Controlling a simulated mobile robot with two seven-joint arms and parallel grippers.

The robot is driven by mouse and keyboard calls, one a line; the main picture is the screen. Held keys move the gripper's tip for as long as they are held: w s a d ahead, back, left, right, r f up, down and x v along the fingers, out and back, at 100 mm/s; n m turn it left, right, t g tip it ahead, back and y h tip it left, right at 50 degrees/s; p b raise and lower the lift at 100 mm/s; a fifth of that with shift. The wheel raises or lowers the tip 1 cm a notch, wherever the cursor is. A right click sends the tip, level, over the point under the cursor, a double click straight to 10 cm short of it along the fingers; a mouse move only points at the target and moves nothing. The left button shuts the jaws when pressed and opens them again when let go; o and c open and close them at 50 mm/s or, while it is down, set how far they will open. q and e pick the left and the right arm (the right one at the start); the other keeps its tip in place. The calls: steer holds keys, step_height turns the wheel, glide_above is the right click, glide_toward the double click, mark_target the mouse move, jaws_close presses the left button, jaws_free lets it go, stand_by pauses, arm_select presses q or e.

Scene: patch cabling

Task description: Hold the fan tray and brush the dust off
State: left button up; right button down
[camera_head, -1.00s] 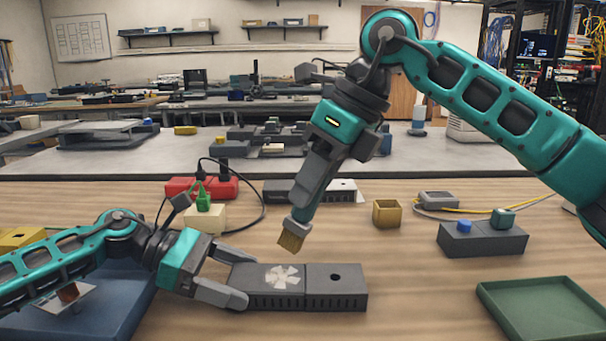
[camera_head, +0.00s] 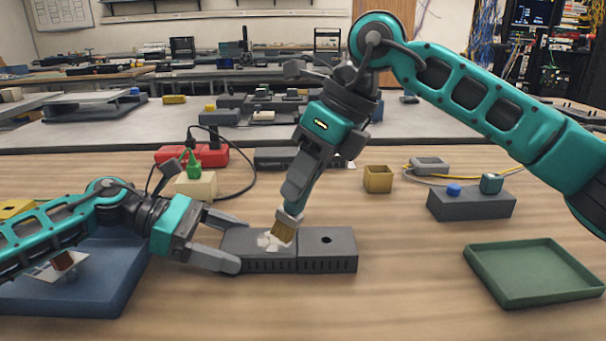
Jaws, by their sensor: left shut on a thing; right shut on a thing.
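The fan tray (camera_head: 328,250) is a dark grey box on the wooden table, with slots along its front and a round hole on its right half. A pale patch of dust (camera_head: 268,241) lies on its left half. My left gripper (camera_head: 240,243) is shut on the tray's left end, one finger at the front and one behind. My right gripper (camera_head: 290,208) is shut on a brush (camera_head: 284,229) with tan bristles pointing down. The bristle tips are at the dusty patch and appear to touch it, hiding part of it.
A green tray (camera_head: 535,272) lies at the right, and a blue tray (camera_head: 90,285) lies under my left arm. Behind are a tan open box (camera_head: 378,179), a dark block with a blue knob (camera_head: 470,203), and red blocks (camera_head: 210,155). The front table is clear.

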steer(key=shift+f, duration=0.6)
stand_by(0.5)
steer(key=shift+a, duration=1.15)
steer(key=shift+w, duration=0.6)
stand_by(5.0)
